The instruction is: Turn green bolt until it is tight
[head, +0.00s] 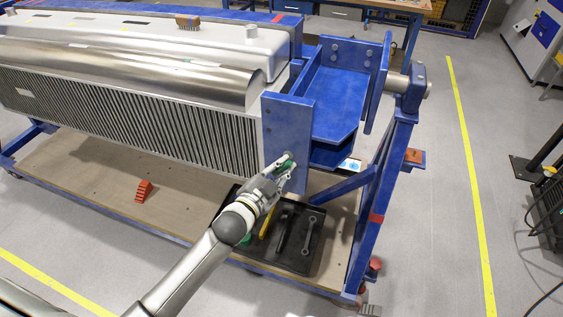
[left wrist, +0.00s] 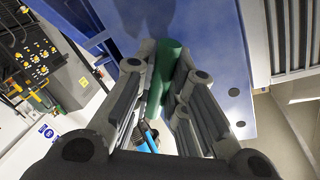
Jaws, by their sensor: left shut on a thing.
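The green bolt (left wrist: 167,62) is a green cylinder between the fingers of my left gripper (left wrist: 164,70) in the left wrist view. It stands against the blue plate (left wrist: 215,60) of the jig. In the head view my left gripper (head: 283,168) is at the lower part of the blue end plate (head: 288,125), shut on the bolt. There only a bit of green shows beside the fingers, and the rest is hidden. How deep the bolt sits in the plate cannot be told. My right gripper does not show.
A black tray (head: 325,243) with a wrench (head: 310,235) and other tools lies on the jig's lower board, below my left arm. An orange-red block (head: 143,191) stands farther left. A ribbed metal part (head: 130,120) fills the jig left of the plate. Open floor lies right.

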